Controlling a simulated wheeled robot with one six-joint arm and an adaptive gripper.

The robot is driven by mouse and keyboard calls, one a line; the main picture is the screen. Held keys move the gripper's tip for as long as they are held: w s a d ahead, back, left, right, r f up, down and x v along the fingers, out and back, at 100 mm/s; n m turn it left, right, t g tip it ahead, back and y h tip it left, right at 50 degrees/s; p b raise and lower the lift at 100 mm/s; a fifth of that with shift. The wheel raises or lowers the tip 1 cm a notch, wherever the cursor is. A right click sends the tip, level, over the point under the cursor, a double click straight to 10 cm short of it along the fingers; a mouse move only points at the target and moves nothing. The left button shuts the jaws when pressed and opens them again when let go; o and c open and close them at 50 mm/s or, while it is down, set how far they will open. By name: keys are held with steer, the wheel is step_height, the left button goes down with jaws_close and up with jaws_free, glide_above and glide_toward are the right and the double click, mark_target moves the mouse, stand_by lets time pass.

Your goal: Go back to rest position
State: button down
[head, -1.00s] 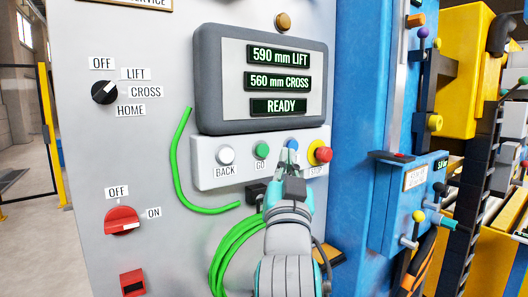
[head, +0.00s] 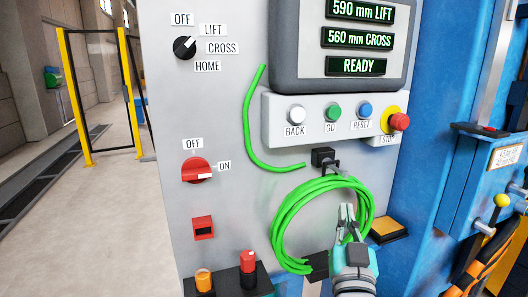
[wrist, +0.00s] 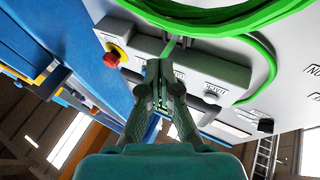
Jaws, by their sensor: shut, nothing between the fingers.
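My gripper (head: 346,212) is shut and empty in the head view, in front of the coiled green hose (head: 283,218) and below the button panel (head: 270,128). In the wrist view my gripper (wrist: 166,72) also shows with its fingers together, the panel behind it and the green hose (wrist: 215,22) across the top. The panel carries a white BACK button (head: 296,114), a green GO button (head: 333,112), a blue RESET button (head: 365,110) and a red stop button (head: 399,121). The display (head: 357,65) reads 590 mm LIFT, 560 mm CROSS and READY.
A black selector knob (head: 185,47) and a red rotary switch (head: 196,171) sit on the cabinet's left. Orange and red lamps (head: 248,264) stand low in front. A blue machine (head: 432,150) is at right. Open floor (head: 95,225) lies left, with a yellow-post fence (head: 75,110).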

steer(key=s+f+n+g+y, duration=0.2)
steer(key=s+f, duration=0.7)
steer(key=f, duration=0.4)
steer(key=s+f+n+g+y, duration=0.1)
steer(key=s+f, duration=0.8)
steer(key=f, duration=0.5)
steer(key=s+d+f+g, duration=0.1)
steer(key=s+f+g, duration=0.1)
steer(key=s, duration=1.1)
steer(key=s+f+g, duration=0.2)
steer(key=s+f, duration=0.2)
steer(key=s, duration=1)
steer(key=shift+d+m, duration=0.4)
steer(key=shift+w+f, duration=0.1)
